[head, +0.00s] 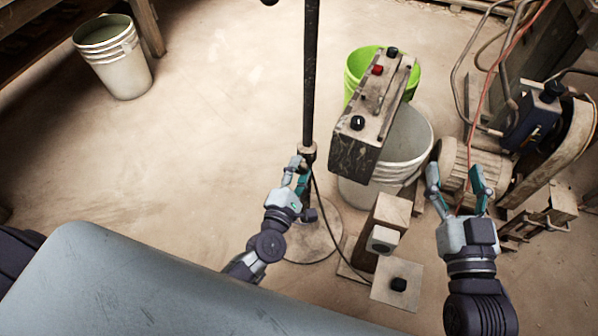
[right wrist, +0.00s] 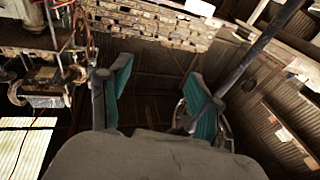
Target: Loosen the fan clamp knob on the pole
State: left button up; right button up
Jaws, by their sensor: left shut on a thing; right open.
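A dark upright pole (head: 311,80) rises from a round base plate (head: 318,238) in the middle of the head view. A dark clamp collar (head: 308,150) sits on the pole. My left gripper (head: 297,168) is shut at the left side of the pole, just at the collar, on what appears to be the clamp knob. The fingers hide the knob almost wholly. My right gripper (head: 455,176) is open and empty, well right of the pole. Its spread fingers also show in the right wrist view (right wrist: 158,95), where a pole runs up at the right.
A control box (head: 358,140) with red and black knobs stands right of the pole. A wooden post (head: 389,222) stands near my right arm. Machinery with a belt fills the right side.

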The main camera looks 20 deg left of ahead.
pick_arm(q)
jog(key=shift+f+n+b, duration=0.1)
jog(key=shift+n+b, duration=0.2)
jog(key=shift+n, duration=0.7)
pick_arm(e)
jog(key=shift+s+a+r+t+y, duration=0.1)
jog(key=shift+s+r+t+y, duration=0.05)
jog(key=shift+r+t, duration=0.55)
jog(key=shift+s+a+r+t+y, duration=0.15)
jog(key=shift+r+t, duration=0.25)
jog(key=shift+r, duration=0.5)
jog(key=shift+d, duration=0.1)
pick_arm(q)
jog(key=o, duration=1.1)
jog(key=shift+o, duration=0.2)
jog(key=shift+s, duration=0.15)
jog(key=s, duration=1.1)
jog(key=shift+s+a, duration=0.2)
jog(key=shift+s, duration=0.2)
